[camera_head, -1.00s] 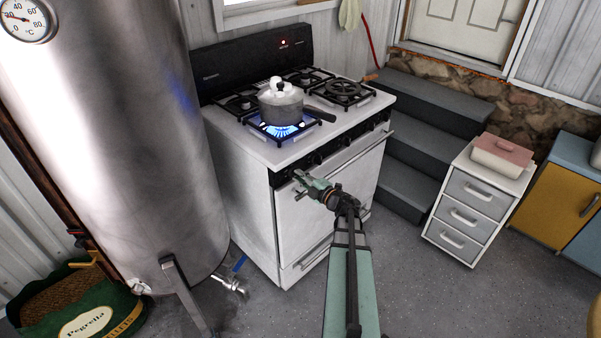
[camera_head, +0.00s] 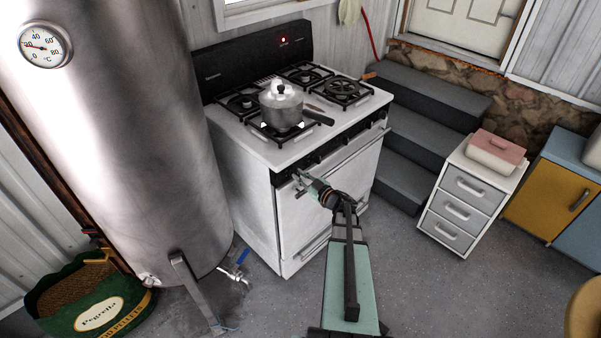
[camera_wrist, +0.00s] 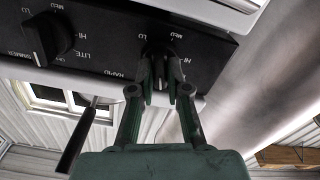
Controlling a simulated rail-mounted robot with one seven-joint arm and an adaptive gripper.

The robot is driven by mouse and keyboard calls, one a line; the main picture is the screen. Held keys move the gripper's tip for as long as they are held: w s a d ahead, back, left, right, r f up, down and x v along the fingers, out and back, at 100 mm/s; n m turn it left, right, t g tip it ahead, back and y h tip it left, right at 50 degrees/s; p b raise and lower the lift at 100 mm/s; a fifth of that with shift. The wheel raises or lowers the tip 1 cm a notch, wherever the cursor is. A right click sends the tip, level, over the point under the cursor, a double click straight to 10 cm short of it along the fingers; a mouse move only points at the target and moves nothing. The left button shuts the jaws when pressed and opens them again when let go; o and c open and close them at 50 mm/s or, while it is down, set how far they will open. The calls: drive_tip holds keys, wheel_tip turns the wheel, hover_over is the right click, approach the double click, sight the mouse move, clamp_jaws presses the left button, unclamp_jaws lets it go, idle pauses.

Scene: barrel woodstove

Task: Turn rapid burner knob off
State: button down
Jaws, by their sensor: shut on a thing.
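The white stove (camera_head: 240,185) stands in the middle of the head view with a black knob panel along its front. A lidded grey pot (camera_head: 281,106) sits on its front left burner, with no flame visible under it. My gripper (camera_head: 297,177) is at the left end of the knob panel. In the wrist view, which is upside down, my gripper (camera_wrist: 161,82) is shut on the rapid burner knob (camera_wrist: 156,48), with a finger on each side. The fingers partly hide the knob. "RAPID" is printed beside it.
Another black knob (camera_wrist: 47,38) is beside it in the wrist view. A tall steel tank (camera_head: 130,150) stands close to the stove's left side. Grey steps (camera_head: 430,110) and a white drawer unit (camera_head: 467,205) stand to the right. The floor in front is clear.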

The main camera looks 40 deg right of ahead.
drive_tip(key=shift+r+m+p, duration=0.1)
drive_tip(key=shift+m+p, duration=0.95)
drive_tip(key=shift+m, duration=0.65)
drive_tip(key=c, duration=1.1)
unclamp_jaws()
drive_tip(key=shift+c, duration=0.2)
drive_tip(key=shift+s, duration=0.1)
drive_tip(key=s+d, duration=0.1)
drive_tip(key=s, duration=1)
drive_tip(key=shift+s, duration=0.4)
